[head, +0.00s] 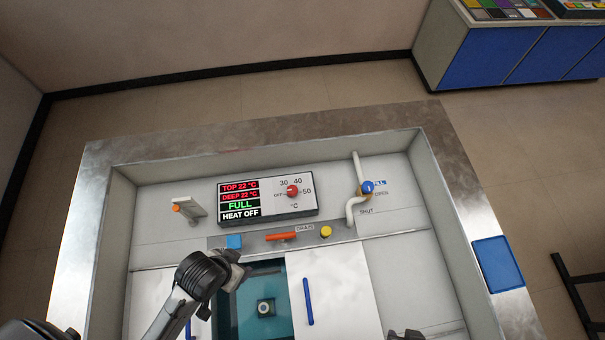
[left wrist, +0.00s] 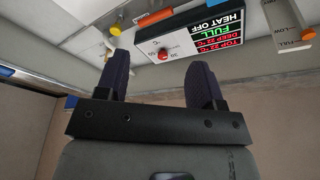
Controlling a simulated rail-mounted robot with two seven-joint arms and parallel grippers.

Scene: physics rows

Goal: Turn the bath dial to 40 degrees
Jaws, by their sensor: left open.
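The bath dial (head: 292,191) is a red round knob on a dark control box (head: 309,209), with OFF, 30, 40 and 50 marked around it. I cannot tell exactly where it points. The display (head: 239,199) reads TOP 22 °C, DEEP 22 °C, FULL and HEAT OFF. My left gripper (head: 237,270) is open and empty, below and left of the dial, apart from it. In the left wrist view the dial (left wrist: 163,54) shows upside down beyond and between the open fingers (left wrist: 158,80). A dark part at the head view's bottom edge may be my right gripper (head: 406,335), mostly cut off.
Below the box are an orange handle (head: 281,236), a yellow knob (head: 326,231) and a blue square (head: 234,241). White lids (head: 333,290) flank the teal bath opening (head: 263,285).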

